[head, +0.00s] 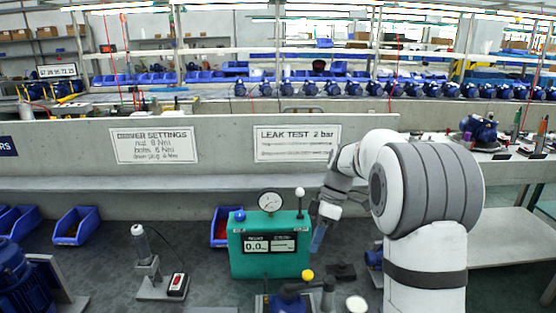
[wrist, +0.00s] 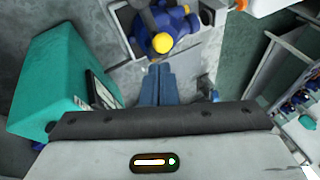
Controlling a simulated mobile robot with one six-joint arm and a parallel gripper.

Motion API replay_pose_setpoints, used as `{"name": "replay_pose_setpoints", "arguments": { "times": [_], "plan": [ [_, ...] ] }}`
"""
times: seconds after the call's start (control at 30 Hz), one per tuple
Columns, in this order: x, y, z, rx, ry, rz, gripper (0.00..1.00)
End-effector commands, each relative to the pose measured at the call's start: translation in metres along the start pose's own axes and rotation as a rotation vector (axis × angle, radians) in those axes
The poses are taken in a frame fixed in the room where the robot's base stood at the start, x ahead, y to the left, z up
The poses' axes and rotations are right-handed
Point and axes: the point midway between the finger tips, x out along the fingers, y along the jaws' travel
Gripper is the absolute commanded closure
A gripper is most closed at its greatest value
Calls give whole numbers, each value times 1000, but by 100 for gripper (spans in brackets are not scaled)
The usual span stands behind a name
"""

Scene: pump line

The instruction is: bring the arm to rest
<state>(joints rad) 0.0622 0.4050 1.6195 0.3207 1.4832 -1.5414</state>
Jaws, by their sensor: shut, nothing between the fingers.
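My gripper (head: 318,240) hangs from my white and grey arm, just right of the teal leak tester, with its blue fingers pointing down. In the wrist view the two blue fingers (wrist: 157,84) lie side by side, shut, with nothing between them. Beyond the fingertips is a blue pump with a yellow knob (wrist: 162,43) on a grey plate. The same yellow knob (head: 307,275) shows at the bottom of the head view, below the gripper. The fingers appear apart from it.
The teal tester (head: 270,245) carries a gauge and a display reading 0.0. A driver on a stand (head: 145,255) and blue bins (head: 76,226) stand to the left. A grey wall with signs (head: 220,140) runs behind.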

Motion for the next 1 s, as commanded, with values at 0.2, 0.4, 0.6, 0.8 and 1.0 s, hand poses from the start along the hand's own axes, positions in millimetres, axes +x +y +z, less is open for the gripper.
{"name": "replay_pose_setpoints", "arguments": {
  "times": [0.2,0.4,0.6,0.8,1.0],
  "plan": [
    [-25,-78,8,376,-52,178,100],
    [-28,-142,25,722,-30,362,100],
    [-19,-198,45,1034,66,535,100],
    [-5,-229,61,1233,171,641,100],
    [1,-236,67,1297,210,670,100]
  ]
}}
